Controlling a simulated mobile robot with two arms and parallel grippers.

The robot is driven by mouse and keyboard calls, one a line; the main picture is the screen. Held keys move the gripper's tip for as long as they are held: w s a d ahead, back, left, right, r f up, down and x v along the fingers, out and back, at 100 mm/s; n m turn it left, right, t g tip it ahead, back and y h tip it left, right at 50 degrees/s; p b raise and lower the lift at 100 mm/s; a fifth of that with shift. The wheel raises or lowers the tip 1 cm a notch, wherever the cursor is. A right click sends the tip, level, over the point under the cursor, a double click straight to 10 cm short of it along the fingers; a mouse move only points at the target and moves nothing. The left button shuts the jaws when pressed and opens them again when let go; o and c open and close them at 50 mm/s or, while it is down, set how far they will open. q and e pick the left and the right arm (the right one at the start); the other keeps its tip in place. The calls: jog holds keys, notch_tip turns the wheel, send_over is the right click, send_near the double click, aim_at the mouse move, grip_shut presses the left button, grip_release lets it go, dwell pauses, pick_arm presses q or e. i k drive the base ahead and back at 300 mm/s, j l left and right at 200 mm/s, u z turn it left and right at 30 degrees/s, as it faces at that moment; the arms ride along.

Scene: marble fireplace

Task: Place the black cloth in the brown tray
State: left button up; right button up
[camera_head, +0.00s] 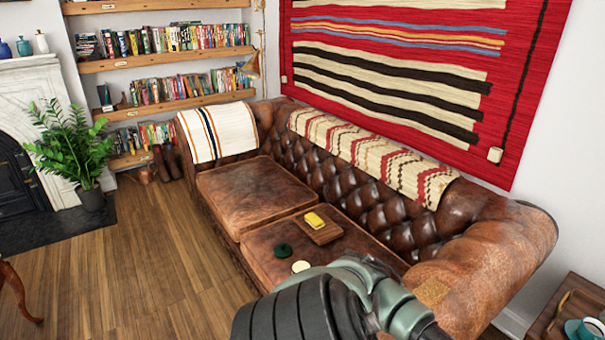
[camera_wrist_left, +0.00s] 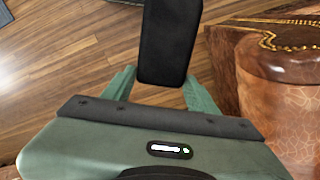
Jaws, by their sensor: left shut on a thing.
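The black cloth (camera_wrist_left: 168,38) shows in the left wrist view as a flat, dark, folded-looking piece. My left gripper (camera_wrist_left: 160,80) is shut on it, with a green finger at each side, and holds it above the wood floor. The brown tray (camera_head: 327,234) is a small wooden piece on the sofa's front seat cushion in the head view. A yellow object (camera_head: 314,220) rests on it. The cloth and both grippers' fingertips are not visible in the head view. My right gripper is in neither view.
The brown leather sofa (camera_head: 240,195) runs along the wall. A dark green round item (camera_head: 283,249) and a cream round item (camera_head: 301,266) lie on its cushion beside the tray. A side table (camera_head: 565,310) stands at lower right. The wood floor (camera_head: 150,270) at left is clear.

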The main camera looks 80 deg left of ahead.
aim_at(325, 233)
jog(key=k+j, duration=0.15)
jog(key=j, duration=0.2)
jog(key=k+j, duration=0.15)
jog(key=j, duration=0.2)
jog(key=k+j, duration=0.15)
jog(key=j, duration=0.2)
jog(key=k+j, duration=0.2)
jog(key=j, duration=0.15)
jog(key=k+j, duration=0.15)
jog(key=j, duration=0.15)
jog(key=k+j, duration=0.15)
jog(key=j, duration=0.2)
jog(key=k+j, duration=0.15)
jog(key=j, duration=1.2)
jog(key=i+j+u, duration=0.1)
jog(key=j, duration=0.95)
